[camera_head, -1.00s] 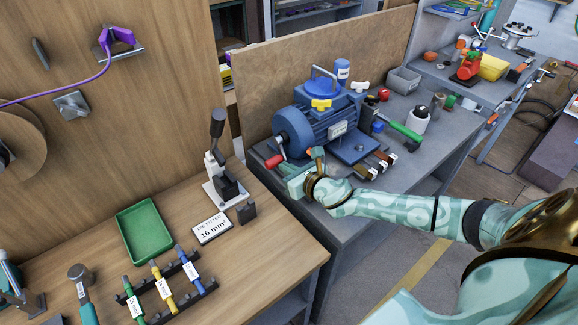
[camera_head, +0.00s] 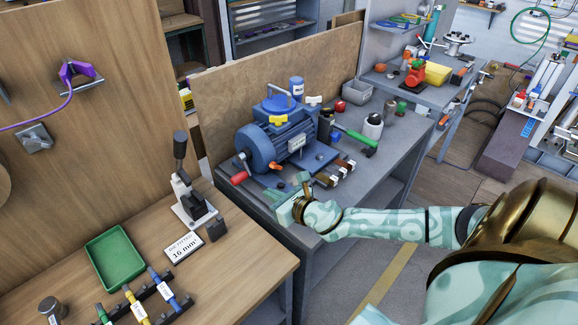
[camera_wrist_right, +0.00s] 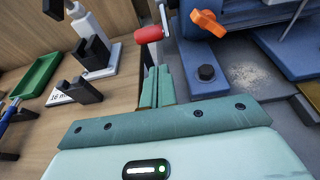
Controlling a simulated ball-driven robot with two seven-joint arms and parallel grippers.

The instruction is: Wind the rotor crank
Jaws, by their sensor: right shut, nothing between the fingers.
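The blue motor (camera_head: 285,135) stands on the grey bench, with a round blue end housing (camera_head: 255,147) on its left. The crank's red handle (camera_head: 239,178) sticks out low at that end. In the right wrist view the red handle (camera_wrist_right: 148,34) lies just beyond the fingertips, on a grey metal arm. My right gripper (camera_head: 277,196) is in front of the motor, right of the handle and apart from it in the head view. Its fingers (camera_wrist_right: 157,85) are together and empty. My left gripper is out of view.
An orange wing knob (camera_wrist_right: 208,24) and a dark bolt (camera_wrist_right: 206,73) are close to the right of my fingers. A lever press (camera_head: 190,195) and green tray (camera_head: 116,256) are on the wooden bench. A green-handled hammer (camera_head: 358,140) lies right of the motor.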

